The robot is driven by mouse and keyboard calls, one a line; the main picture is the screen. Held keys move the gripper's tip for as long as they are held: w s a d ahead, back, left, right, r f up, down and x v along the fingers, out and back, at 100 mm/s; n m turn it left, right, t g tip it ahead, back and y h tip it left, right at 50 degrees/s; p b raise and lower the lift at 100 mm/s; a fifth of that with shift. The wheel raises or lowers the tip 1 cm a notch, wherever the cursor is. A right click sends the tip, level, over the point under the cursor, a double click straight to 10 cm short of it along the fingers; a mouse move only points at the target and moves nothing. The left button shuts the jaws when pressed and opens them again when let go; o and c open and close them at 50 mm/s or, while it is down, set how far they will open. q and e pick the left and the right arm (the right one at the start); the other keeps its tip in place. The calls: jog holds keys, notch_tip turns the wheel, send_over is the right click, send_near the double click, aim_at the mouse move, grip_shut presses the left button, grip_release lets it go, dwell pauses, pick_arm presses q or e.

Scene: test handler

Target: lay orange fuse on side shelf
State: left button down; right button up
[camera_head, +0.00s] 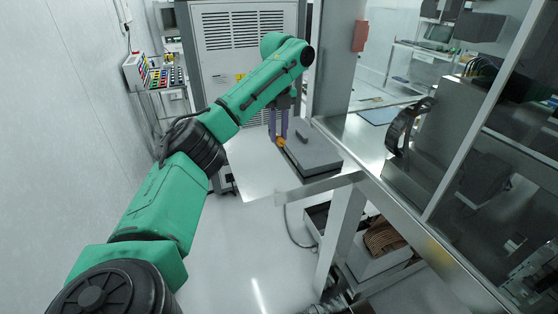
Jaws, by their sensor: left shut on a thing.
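My left gripper (279,139) reaches down at the end of the green arm, over the metal side shelf (254,169). Its purple fingers are shut on the small orange fuse (281,142). The fuse is at the fingertips, beside the left edge of a grey block (314,151) that sits on the shelf. I cannot tell whether the fuse touches the shelf or the block. My right gripper is not in view.
A dark piece (302,136) lies on top of the grey block. A glass-panelled machine frame (440,200) stands close on the right. A grey vented cabinet (225,60) is behind the shelf. The shelf's front left part is bare.

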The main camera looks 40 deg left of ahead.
pick_arm(q)
send_over(280, 170)
jog(key=f, duration=0.6)
jog(key=shift+w+f+b, duration=0.2)
jog(key=shift+w+b, duration=0.15)
jog(key=f, duration=0.1)
jog(key=f+p, duration=0.1)
jog(key=f, duration=0.1)
jog(key=shift+s+f, duration=0.25)
jog(key=shift+s, duration=0.15)
jog(key=shift+w+a+f, duration=0.1)
jog(key=shift+f, duration=0.05)
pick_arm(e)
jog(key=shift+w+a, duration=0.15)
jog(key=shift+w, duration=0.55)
pick_arm(q)
jog(key=c, duration=0.7)
grip_release()
jog(key=shift+w, duration=0.1)
